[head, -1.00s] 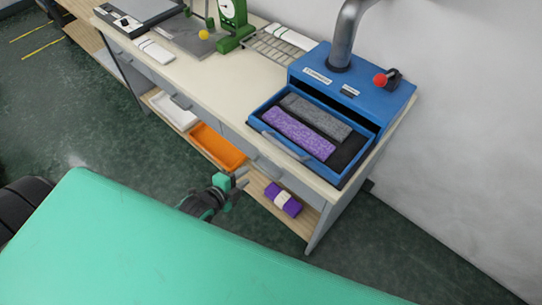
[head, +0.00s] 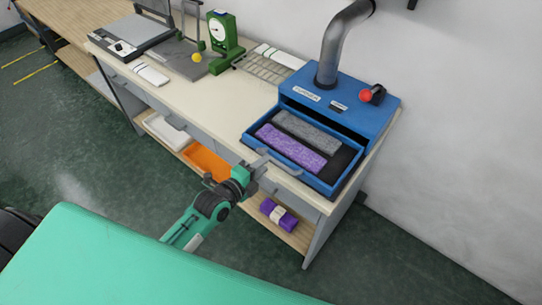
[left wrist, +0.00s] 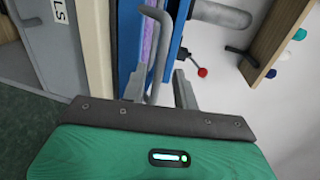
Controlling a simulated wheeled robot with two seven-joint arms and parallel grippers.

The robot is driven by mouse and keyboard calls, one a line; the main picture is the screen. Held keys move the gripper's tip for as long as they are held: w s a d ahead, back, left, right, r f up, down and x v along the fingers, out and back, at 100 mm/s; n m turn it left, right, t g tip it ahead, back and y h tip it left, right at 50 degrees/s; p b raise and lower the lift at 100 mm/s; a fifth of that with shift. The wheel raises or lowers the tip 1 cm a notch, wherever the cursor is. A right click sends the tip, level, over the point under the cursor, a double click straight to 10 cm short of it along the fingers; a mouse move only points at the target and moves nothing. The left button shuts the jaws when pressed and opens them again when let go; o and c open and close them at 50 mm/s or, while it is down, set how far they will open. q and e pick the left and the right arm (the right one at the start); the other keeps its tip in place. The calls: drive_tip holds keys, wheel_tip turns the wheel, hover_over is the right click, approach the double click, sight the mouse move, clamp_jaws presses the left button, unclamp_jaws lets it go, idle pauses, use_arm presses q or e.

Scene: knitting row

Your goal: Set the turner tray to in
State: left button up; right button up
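The turner tray (head: 317,182) is a blue drawer pulled out of the front of the blue turner housing (head: 345,112). A purple knitted strip (head: 291,145) and a grey one (head: 306,131) lie in it on a dark base. A grey bar handle (left wrist: 158,45) is on its front. My left gripper (head: 262,166) is at the tray's front by the handle. In the left wrist view its fingers (left wrist: 160,88) are apart, with the handle's end between or just ahead of them; contact cannot be told. My right gripper is not in view.
The tray sits on a cream bench (head: 205,100) with a green dial gauge (head: 222,37) and a wire rack (head: 268,66). A red-knobbed lever (head: 367,95) is on the housing. Below, the shelf holds an orange bin (head: 206,164) and a purple bundle (head: 278,214).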

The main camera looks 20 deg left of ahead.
use_arm(q)
drive_tip(key=shift+p+x, duration=0.45)
drive_tip(key=shift+x, duration=2.05)
clamp_jaws()
